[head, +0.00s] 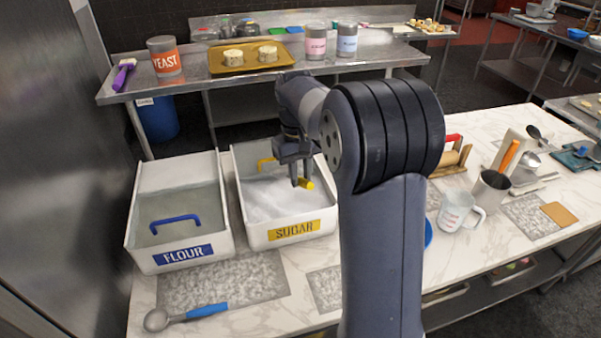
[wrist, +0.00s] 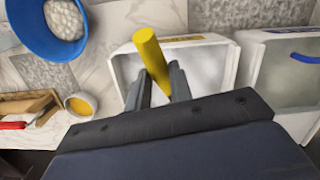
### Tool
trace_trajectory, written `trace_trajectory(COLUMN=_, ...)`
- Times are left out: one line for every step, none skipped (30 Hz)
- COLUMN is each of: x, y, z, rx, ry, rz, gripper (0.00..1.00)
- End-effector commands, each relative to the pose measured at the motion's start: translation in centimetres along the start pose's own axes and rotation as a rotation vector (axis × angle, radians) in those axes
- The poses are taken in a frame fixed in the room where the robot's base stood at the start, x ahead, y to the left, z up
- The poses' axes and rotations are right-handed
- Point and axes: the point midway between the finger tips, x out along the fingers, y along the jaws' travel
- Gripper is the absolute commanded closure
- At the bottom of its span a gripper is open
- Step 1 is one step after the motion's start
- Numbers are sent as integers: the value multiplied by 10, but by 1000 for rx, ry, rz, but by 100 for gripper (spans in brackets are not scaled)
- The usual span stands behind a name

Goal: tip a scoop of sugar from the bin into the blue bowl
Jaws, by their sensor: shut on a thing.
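The white sugar bin (head: 245,226) with a yellow label stands on the marble counter, holding white sugar (head: 275,198). It also shows in the wrist view (wrist: 126,68). My gripper (head: 303,183) is over the bin, shut on a short yellow handle (head: 306,184), which stands out between the fingers in the wrist view (wrist: 150,55). The scoop's head is hidden. The blue bowl (wrist: 31,42) is at upper left in the wrist view, apart from the gripper, with a pale grainy patch inside. In the head view only its blue edge (head: 428,232) shows beside my arm.
The flour bin (head: 135,225) stands left of the sugar bin. A blue-handled metal scoop (head: 185,315) lies in front. A measuring jug (head: 456,211) and a metal cup (head: 490,191) stand at right. A steel table (head: 200,85) with tins is behind.

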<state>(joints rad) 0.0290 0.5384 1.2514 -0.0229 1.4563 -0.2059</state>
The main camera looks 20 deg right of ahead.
Motion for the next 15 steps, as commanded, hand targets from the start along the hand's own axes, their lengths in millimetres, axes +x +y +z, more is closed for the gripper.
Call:
trace_trajectory(x=8, y=0, z=-1, rx=0, ry=0, rz=0, gripper=100)
trace_trajectory(x=10, y=0, z=-1, rx=0, ry=0, rz=0, gripper=100)
trace_trajectory(x=14, y=0, z=-2, rx=0, ry=0, rz=0, gripper=100)
trace_trajectory(x=17, y=0, z=-2, rx=0, ry=0, rz=0, gripper=100)
trace_trajectory(x=21, y=0, z=-2, rx=0, ry=1, rz=0, gripper=100)
trace_trajectory(x=25, y=0, z=-3, rx=0, ry=1, rz=0, gripper=100)
trace_trajectory(x=28, y=0, z=-3, rx=0, ry=1, rz=0, gripper=100)
trace_trajectory(x=31, y=0, z=-3, rx=0, ry=1, rz=0, gripper=100)
trace_trajectory(x=35, y=0, z=-4, rx=0, ry=1, rz=0, gripper=100)
trace_trajectory(x=38, y=0, z=-4, rx=0, ry=1, rz=0, gripper=100)
trace_trajectory(x=41, y=0, z=-4, rx=0, ry=1, rz=0, gripper=100)
trace_trajectory(x=45, y=0, z=-5, rx=0, ry=1, rz=0, gripper=100)
trace_trajectory(x=48, y=0, z=-5, rx=0, ry=1, rz=0, gripper=100)
trace_trajectory(x=51, y=0, z=-6, rx=0, ry=1, rz=0, gripper=100)
trace_trajectory(x=55, y=0, z=-6, rx=0, ry=1, rz=0, gripper=100)
